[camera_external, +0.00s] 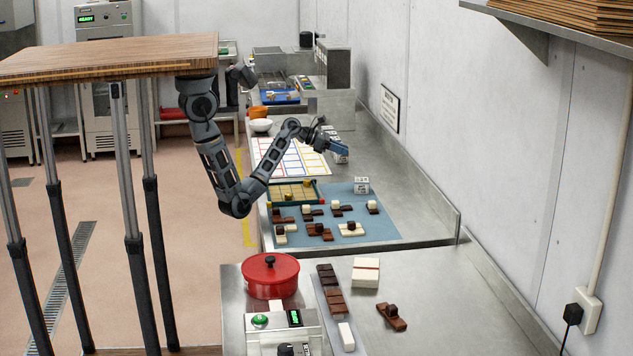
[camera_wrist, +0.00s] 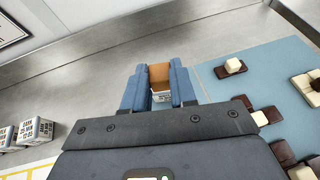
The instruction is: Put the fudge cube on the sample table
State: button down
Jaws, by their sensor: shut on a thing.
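My gripper (camera_external: 339,147) is raised above the steel counter (camera_external: 440,275), beyond the blue mat. In the wrist view its two blue fingers (camera_wrist: 160,88) are shut on a tan cube, the fudge cube (camera_wrist: 159,74), which sits between the fingertips. I cannot make the cube out in the external view. A white patterned block (camera_wrist: 162,97) shows just below it between the fingers. A high wood-topped table (camera_external: 110,57) stands at the left on dark legs; which surface is the sample table is not labelled.
The blue mat (camera_external: 385,232) bears several chocolate and white pieces and a white patterned block (camera_external: 361,185). A green-edged tray (camera_external: 318,192) and a coloured grid sheet (camera_external: 318,163) lie beside it. A red pot (camera_external: 271,276) stands nearer. A wall bounds the counter at right.

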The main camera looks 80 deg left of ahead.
jog(key=s+a+n+y, duration=0.25)
jog(key=s+a, duration=0.25)
jog(key=s, duration=0.3)
send_over(315, 178)
jog(key=f, duration=1.1)
jog(key=shift+d, duration=0.2)
jog(key=shift+f, duration=2.1)
jog(key=shift+f, duration=0.1)
jog(key=c, duration=0.9)
grip_release()
jog(key=v, duration=1.2)
jog(key=shift+s+b, duration=0.1)
jog(key=shift+b, duration=0.2)
